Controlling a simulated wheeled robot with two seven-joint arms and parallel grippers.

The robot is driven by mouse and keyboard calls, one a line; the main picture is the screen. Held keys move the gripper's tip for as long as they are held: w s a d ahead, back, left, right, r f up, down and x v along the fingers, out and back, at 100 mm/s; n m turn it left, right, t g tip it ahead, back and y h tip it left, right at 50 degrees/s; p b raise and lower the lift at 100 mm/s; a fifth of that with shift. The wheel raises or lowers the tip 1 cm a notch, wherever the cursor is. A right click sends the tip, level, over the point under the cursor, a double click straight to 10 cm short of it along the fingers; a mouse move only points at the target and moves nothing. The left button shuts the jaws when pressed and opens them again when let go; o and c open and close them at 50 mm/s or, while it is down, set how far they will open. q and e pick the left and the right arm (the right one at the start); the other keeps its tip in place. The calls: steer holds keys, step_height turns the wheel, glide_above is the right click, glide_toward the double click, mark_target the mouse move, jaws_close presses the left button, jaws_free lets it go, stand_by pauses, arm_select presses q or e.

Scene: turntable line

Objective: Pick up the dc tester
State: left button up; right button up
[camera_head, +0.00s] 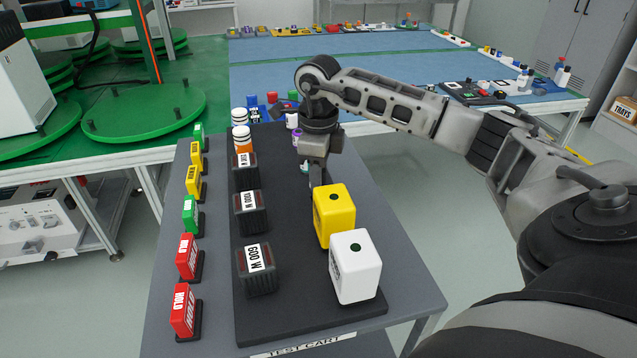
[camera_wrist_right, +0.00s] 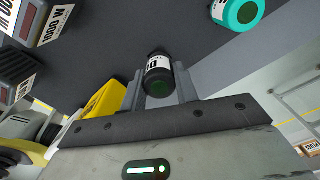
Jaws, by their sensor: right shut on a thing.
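My right gripper (camera_head: 318,183) is low over the dark mat on the test cart, just behind the yellow block. In the right wrist view its fingers (camera_wrist_right: 160,88) are shut on a small black cylindrical tester (camera_wrist_right: 158,68) with a white label and a green spot on its end. The label is too small to read surely, so I cannot confirm that it is the dc tester. In the head view the held tester is hidden by the gripper and the yellow block. Whether it touches the mat is unclear. My left gripper is not in view.
The yellow block (camera_head: 334,218) and a white block (camera_head: 356,268) stand in front of the gripper. Dark watt-labelled blocks (camera_head: 257,268) stand left. A teal cylinder (camera_wrist_right: 237,12) is close by. Red, green and yellow blocks line the cart's left edge (camera_head: 160,290).

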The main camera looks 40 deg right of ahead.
steer(key=w+a+r+b, duration=0.1)
steer(key=w+a+r, duration=0.5)
steer(key=a+r, duration=0.4)
steer(key=shift+w+a+r, duration=0.35)
steer(key=shift+a, duration=0.85)
